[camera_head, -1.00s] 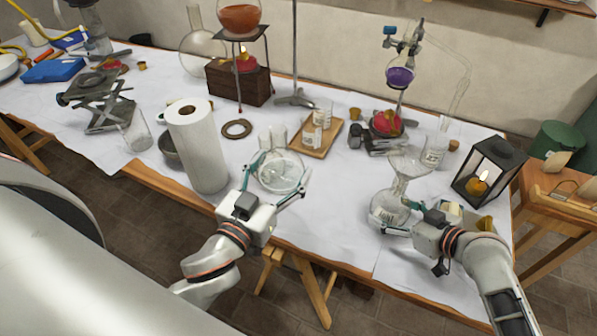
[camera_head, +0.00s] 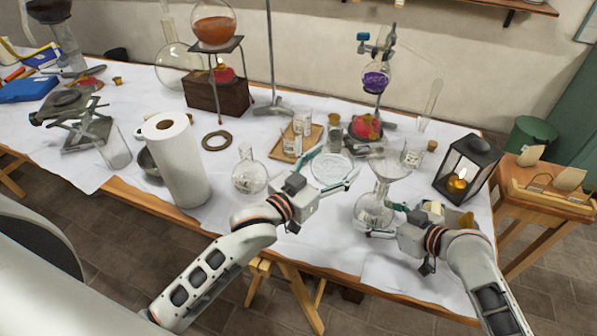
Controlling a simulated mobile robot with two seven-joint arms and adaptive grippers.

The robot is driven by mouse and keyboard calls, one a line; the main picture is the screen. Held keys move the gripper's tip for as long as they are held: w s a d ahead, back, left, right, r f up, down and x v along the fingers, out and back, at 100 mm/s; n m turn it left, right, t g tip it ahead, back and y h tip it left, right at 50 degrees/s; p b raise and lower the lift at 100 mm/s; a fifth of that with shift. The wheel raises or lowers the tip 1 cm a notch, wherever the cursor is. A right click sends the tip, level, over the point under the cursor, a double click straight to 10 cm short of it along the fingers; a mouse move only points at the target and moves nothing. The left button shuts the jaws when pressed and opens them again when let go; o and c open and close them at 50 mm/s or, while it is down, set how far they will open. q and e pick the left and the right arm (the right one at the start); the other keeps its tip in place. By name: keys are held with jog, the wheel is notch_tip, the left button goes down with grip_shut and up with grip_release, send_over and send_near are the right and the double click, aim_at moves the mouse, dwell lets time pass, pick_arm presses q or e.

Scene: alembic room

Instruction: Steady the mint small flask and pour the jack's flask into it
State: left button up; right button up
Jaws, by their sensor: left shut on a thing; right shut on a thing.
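My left gripper (camera_head: 336,163) is shut on a clear round glass flask (camera_head: 331,170) and holds it left of the glass funnel. I cannot make out its neck or contents clearly. My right gripper (camera_head: 379,220) is shut on a clear small flask (camera_head: 372,211) near the table's front right. That flask is upright, with a glass funnel (camera_head: 389,163) in its mouth; I see no clear mint colour on it. The held round flask and the funnel are close together, and I cannot tell if they touch. The lab jack (camera_head: 75,125) at the left has no flask on it.
Another clear round flask (camera_head: 249,177) stands left of my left gripper. A paper towel roll (camera_head: 178,165), a wooden tray (camera_head: 284,157) with small glassware, a beaker (camera_head: 413,153) and a lantern (camera_head: 467,170) stand around. A stand with a purple flask (camera_head: 376,80) is behind the funnel.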

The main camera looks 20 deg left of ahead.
pick_arm(q)
jog(key=w+d+r+m+h, duration=0.1)
jog(key=w+d+m+h, duration=0.15)
jog(key=w, duration=0.25)
notch_tip(320, 180, up, 6)
jog(key=w+m, duration=0.1)
jog(key=m, duration=1.4)
jog(key=shift+a+r+g, duration=0.2)
jog(key=shift+a+g, duration=0.2)
jog(key=shift+d+r+m+y, duration=0.1)
jog(key=shift+r+m+y, duration=0.15)
jog(key=shift+r+m, duration=0.85)
dwell(4.2)
